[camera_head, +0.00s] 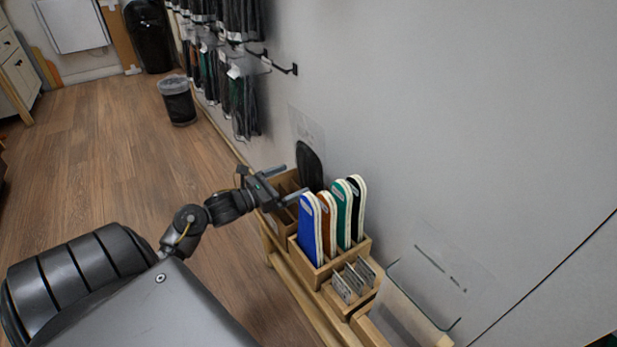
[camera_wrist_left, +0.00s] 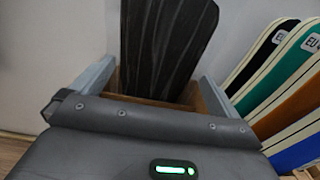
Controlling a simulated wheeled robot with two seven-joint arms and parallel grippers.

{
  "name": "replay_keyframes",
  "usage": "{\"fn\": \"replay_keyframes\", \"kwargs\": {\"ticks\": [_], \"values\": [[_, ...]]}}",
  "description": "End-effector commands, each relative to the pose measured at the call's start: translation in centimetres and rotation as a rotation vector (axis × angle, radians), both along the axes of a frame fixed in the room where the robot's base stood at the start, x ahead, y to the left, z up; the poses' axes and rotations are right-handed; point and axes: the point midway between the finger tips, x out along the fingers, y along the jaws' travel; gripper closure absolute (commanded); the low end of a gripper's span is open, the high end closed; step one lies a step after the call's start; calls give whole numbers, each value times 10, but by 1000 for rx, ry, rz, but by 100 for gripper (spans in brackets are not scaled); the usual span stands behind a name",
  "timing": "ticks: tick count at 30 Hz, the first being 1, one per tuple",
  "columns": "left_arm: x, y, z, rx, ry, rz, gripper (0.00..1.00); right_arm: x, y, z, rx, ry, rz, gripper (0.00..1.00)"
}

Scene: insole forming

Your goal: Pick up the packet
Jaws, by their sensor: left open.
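The packet (camera_head: 309,165) is a dark, rounded, insole-shaped piece with a clear sheet around its top. It stands upright at the back of the wooden box, against the wall. In the left wrist view the packet (camera_wrist_left: 165,45) is black with grey stripes, and its lower end goes down into a wooden compartment. My left gripper (camera_head: 286,184) is open above the box, just left of the packet. In the left wrist view its two grey fingers (camera_wrist_left: 155,86) lie on either side of the packet's lower part, with gaps; contact cannot be told. My right gripper is not in view.
Blue, orange, green and black insoles (camera_head: 331,222) stand in the slots right of the packet, close to my left gripper. A small wooden holder with metal plates (camera_head: 354,280) is in front. Packets hang on wall hooks (camera_head: 236,95). The floor (camera_head: 110,150) at left is clear.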

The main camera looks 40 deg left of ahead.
Motion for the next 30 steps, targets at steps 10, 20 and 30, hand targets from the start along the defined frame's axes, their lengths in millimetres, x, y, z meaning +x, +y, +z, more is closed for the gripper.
{"fn": "replay_keyframes", "kwargs": {"ticks": [10, 20, 30], "values": [[37, -11, -3, 0, -1, 1, 0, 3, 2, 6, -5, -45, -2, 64], [36, -11, -2, 0, 0, 1, 17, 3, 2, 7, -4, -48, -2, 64], [36, -11, -2, 0, -1, 2, 50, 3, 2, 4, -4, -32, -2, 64]]}}
